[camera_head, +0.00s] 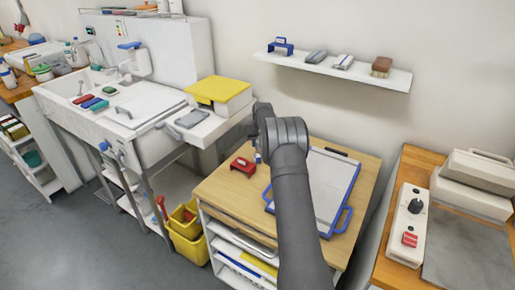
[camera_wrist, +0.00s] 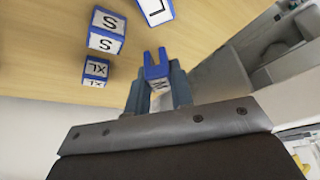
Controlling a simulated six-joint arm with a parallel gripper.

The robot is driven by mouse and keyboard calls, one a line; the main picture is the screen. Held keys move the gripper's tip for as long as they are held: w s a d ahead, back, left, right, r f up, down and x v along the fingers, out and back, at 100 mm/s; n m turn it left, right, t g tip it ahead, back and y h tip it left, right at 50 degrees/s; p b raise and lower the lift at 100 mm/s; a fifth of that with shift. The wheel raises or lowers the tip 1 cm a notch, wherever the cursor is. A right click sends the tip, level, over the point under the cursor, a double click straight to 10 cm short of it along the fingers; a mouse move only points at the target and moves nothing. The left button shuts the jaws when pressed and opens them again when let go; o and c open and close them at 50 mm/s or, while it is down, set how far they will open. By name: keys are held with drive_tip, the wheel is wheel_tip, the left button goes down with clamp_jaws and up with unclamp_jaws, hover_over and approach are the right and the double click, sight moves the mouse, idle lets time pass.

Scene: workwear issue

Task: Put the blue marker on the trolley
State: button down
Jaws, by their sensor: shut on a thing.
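In the wrist view my gripper (camera_wrist: 157,88) is shut on a blue marker (camera_wrist: 156,65), a small forked blue piece with a pale lettered face partly hidden between the fingers. It appears held above a wooden surface (camera_wrist: 210,25). In the head view my arm reaches over the wooden-topped unit (camera_head: 225,190) and hides the fingers and the held marker. I cannot tell for certain which unit is the trolley.
A red object (camera_head: 242,166) and a blue-handled board (camera_head: 325,185) lie on the wooden top. A wall shelf (camera_head: 385,77) stands behind. A sink unit (camera_head: 150,140) with a yellow-lidded box (camera_head: 220,90) is left; a bench with a control box (camera_head: 408,225) is right.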

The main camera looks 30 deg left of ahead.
drive_tip(key=shift+f, duration=1.45)
drive_tip(key=shift+f, duration=0.1)
drive_tip(key=c, duration=1.3)
unclamp_jaws()
drive_tip(key=shift+o, duration=0.2)
drive_tip(key=shift+d+r, duration=0.15)
drive_tip(key=shift+r, duration=0.35)
drive_tip(key=v, duration=1.1)
drive_tip(key=shift+s, duration=0.15)
